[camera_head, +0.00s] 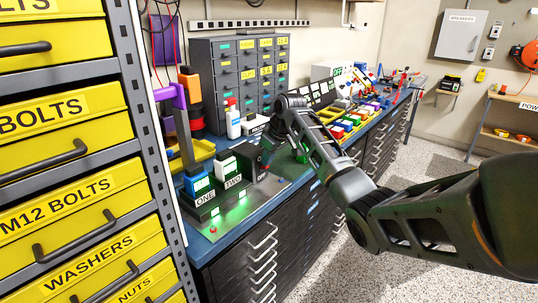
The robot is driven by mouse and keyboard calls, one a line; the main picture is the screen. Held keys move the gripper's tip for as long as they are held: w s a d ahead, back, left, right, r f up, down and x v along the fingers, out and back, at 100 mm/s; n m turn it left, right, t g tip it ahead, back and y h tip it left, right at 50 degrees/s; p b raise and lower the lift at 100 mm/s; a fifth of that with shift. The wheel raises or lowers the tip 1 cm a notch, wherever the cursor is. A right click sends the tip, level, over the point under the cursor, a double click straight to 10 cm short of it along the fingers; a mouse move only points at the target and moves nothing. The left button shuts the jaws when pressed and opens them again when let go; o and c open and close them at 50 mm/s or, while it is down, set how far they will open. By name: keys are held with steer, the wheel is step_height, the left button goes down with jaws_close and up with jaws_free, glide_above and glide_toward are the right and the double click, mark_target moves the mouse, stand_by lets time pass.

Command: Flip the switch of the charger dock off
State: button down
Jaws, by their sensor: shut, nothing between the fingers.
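The charger dock (222,198) is a black unit on the near end of the blue-topped workbench, with front labels reading ONE and TWO. My gripper (266,166) is shut and empty. It points down at the right end of the dock, close to a small part with a red spot. I cannot tell whether it touches the dock. The switch and its position are too small and partly hidden by my gripper to make out.
A yellow-drawer cabinet (70,150) fills the left. A grey small-parts cabinet (213,75) stands behind the dock, with a white bottle (232,122) beside it. Coloured parts and bins crowd the bench to the right. The speckled floor (410,160) is open.

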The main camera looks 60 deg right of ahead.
steer(key=shift+s+a+f+t+b, duration=0.15)
steer(key=shift+s+f+t+b, duration=0.25)
steer(key=shift+t+b, duration=0.4)
steer(key=shift+s+a+f+t+h+b, duration=0.1)
steer(key=shift+s+f+t+h+b, duration=0.1)
steer(key=shift+f+t+h+b, duration=0.45)
steer(key=t+b, duration=0.1)
steer(key=b, duration=0.1)
steer(key=s+f+t+b, duration=0.1)
steer(key=t+b, duration=0.1)
steer(key=shift+f, duration=0.25)
steer(key=shift+r+t+h, duration=0.25)
steer(key=shift+r, duration=0.35)
steer(key=shift+r+p, duration=0.6)
steer(key=shift+r, duration=0.05)
